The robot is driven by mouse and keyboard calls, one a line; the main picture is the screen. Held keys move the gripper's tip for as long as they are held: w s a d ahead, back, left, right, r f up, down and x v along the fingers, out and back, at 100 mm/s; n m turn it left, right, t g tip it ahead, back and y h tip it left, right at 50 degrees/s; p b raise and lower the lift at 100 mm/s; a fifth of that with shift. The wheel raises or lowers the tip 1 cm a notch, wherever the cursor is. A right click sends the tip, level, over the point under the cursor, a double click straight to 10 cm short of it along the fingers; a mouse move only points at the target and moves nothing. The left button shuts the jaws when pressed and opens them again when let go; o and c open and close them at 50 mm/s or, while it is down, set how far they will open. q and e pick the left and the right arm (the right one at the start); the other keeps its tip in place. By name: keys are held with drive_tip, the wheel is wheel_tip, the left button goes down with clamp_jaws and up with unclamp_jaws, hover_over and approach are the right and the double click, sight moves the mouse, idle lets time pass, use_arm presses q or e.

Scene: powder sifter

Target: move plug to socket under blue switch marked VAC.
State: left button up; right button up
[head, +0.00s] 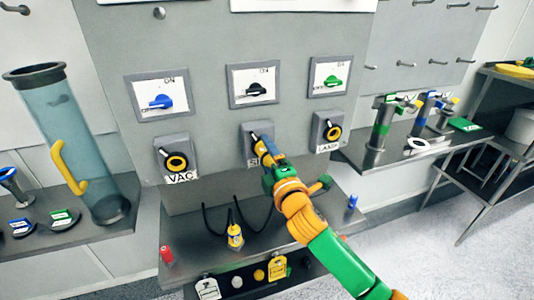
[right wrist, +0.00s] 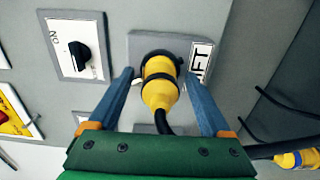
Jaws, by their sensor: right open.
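A yellow plug (right wrist: 160,85) with a black cord sits at the middle socket, whose label reads partly "IFT" (right wrist: 200,62). In the head view this plug (head: 257,141) is mostly hidden by my right gripper (head: 267,163). In the right wrist view my right gripper (right wrist: 161,82) is open, with one blue finger on each side of the plug and visible gaps. The VAC socket (head: 174,159), a yellow ring with a dark centre, looks empty under the blue switch (head: 159,102). My left gripper is not in view.
A black switch (head: 257,90) and a green switch (head: 333,82) share the panel. The LASER socket (head: 332,132) is at right. Another yellow plug-like piece (head: 235,236) stands on the lower shelf (head: 190,262) among black cords.

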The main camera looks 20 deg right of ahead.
drive_tip(key=shift+c, duration=0.2)
clamp_jaws()
drive_tip(key=shift+f, duration=0.1)
drive_tip(key=shift+s, duration=0.15)
drive_tip(key=shift+s+r+p, duration=0.2)
drive_tip(key=shift+s+p, duration=0.3)
drive_tip(key=shift+s, duration=0.45)
drive_tip(key=shift+s+f, duration=0.1)
drive_tip(key=shift+s, duration=0.1)
drive_tip(key=shift+s+d+p, duration=0.1)
drive_tip(key=shift+s+p, duration=0.6)
drive_tip(key=shift+s, duration=1)
